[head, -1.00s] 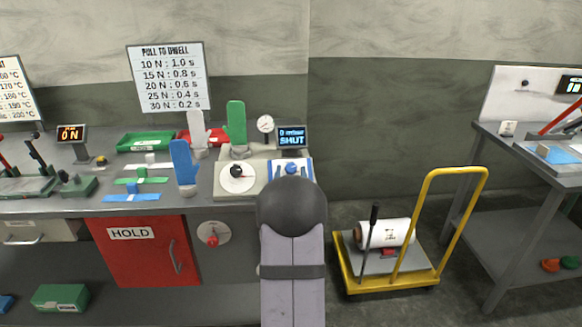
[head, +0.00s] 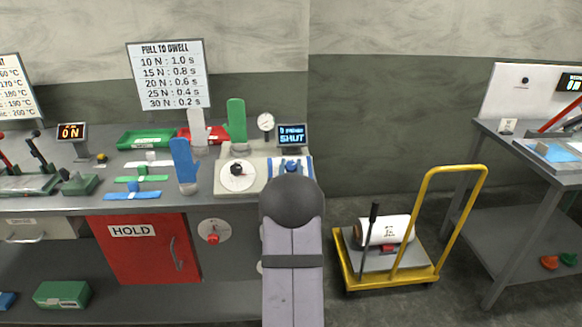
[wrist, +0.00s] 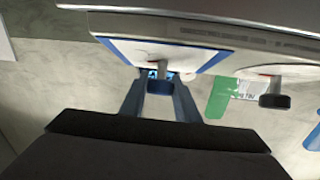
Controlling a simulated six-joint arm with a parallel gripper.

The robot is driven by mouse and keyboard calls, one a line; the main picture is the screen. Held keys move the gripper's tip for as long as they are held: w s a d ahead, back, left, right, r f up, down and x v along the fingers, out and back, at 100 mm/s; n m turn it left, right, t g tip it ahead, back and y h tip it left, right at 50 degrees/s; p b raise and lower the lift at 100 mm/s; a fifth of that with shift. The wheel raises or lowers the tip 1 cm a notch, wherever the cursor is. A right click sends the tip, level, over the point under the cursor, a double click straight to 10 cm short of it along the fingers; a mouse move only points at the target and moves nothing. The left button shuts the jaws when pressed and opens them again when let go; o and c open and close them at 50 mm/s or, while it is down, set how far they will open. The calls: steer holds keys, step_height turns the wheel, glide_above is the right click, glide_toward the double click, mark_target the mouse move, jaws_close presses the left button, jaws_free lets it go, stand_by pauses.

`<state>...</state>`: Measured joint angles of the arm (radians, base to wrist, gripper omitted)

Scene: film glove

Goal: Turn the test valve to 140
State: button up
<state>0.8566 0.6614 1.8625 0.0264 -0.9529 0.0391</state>
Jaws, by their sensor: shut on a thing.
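A blue knob (head: 291,165) sits on a white plate with a blue border (head: 306,172) at the bench's right end. A small display (head: 291,135) behind it reads SHUT; its upper line is too small to read surely. In the wrist view, the two fingers of my gripper (wrist: 160,92) are shut on the blue knob (wrist: 160,86), one at each side. In the head view my arm hides the gripper. No angle scale or 140 mark is readable at the knob.
Left of the plate is a white dial with a black knob (head: 237,168); this knob also shows in the wrist view (wrist: 273,101). A green glove form (head: 236,120) and a gauge (head: 265,121) stand behind. A blue glove form (head: 185,163) stands left. A yellow trolley (head: 440,225) is right.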

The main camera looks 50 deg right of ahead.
steer(key=shift+m+g+h, duration=0.4)
steer(key=shift+m+g, duration=0.1)
steer(key=shift+m, duration=0.1)
steer(key=shift+w+m+g+h+b, duration=0.1)
steer(key=shift+m+g+h+b, duration=0.35)
steer(key=shift+m+g, duration=0.65)
steer(key=m+g+h+p, duration=0.1)
steer(key=m+g, duration=0.2)
steer(key=shift+r+p, duration=0.2)
steer(key=shift+p, duration=0.1)
steer(key=m+g+p, duration=0.5)
steer(key=m, duration=0.1)
steer(key=shift+r+g+y, duration=0.1)
steer(key=shift+g+y, duration=0.15)
steer(key=shift+g, duration=0.05)
steer(key=shift+s+f+m+g+y+p, duration=0.15)
steer(key=shift+m+g+y+p, duration=0.45)
steer(key=shift+m+g, duration=0.45)
steer(key=shift+s+f+m+g+y+p, duration=0.15)
steer(key=shift+m+g+y+p, duration=0.45)
steer(key=shift+m+g, duration=0.45)
steer(key=shift+m, duration=0.4)
steer(key=o, duration=1.1)
steer(key=shift+c, duration=0.2)
